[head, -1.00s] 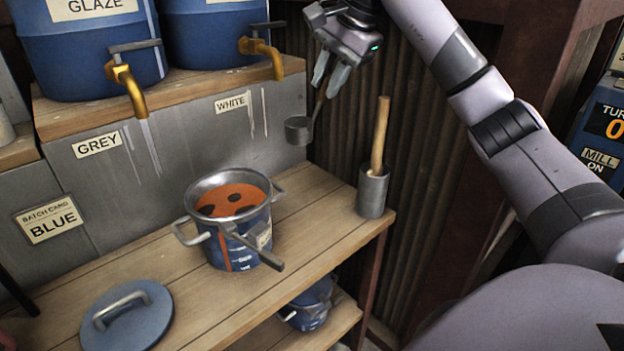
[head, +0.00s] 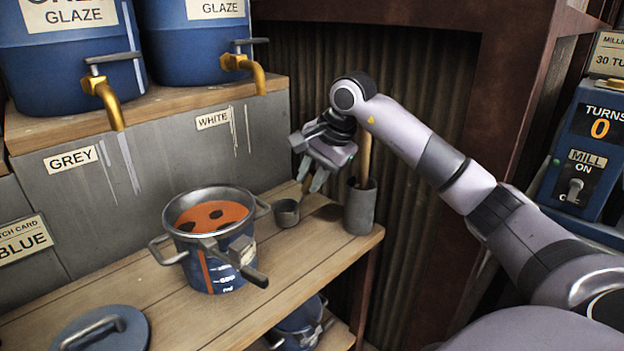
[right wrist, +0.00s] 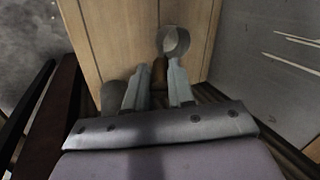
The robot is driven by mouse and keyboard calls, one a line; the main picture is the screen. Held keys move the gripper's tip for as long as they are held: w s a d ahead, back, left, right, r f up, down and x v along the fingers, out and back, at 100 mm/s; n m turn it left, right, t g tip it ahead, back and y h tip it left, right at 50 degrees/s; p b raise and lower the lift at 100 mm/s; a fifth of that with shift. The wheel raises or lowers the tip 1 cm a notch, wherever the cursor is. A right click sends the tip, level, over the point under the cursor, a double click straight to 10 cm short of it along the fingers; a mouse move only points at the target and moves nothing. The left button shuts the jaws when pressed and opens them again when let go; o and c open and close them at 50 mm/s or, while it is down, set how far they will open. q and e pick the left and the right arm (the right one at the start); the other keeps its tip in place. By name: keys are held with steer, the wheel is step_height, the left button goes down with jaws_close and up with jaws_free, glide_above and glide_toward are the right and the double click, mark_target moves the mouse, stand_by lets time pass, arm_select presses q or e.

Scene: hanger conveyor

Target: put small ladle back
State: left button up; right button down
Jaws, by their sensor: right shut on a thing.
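The small ladle (head: 286,212) has a grey metal cup and a brown handle. My right gripper (head: 312,184) is shut on the handle, and the cup hangs low at the bench top, left of the grey holder; I cannot tell if it touches the wood. In the right wrist view the ladle's cup (right wrist: 174,40) shows beyond the fingertips of my right gripper (right wrist: 158,80). The grey cylindrical holder (head: 360,208) stands at the bench's right end with a wooden-handled tool upright in it, partly behind my gripper. My left gripper is out of view.
A blue pot (head: 222,272) of orange glaze stands left of the ladle on the wooden bench (head: 185,318). A blue lid (head: 105,330) lies at front left. Glaze barrels (head: 205,45) with brass taps stand above. A blue mill control box (head: 590,150) is at right.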

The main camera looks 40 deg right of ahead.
steer(key=shift+f, duration=0.15)
steer(key=c, duration=1)
jaws_free()
steer(key=shift+o, duration=0.2)
steer(key=shift+r, duration=0.3)
steer(key=p+v, duration=0.2)
steer(key=v, duration=0.9)
steer(key=shift+s+r, duration=0.2)
steer(key=shift+r, duration=0.1)
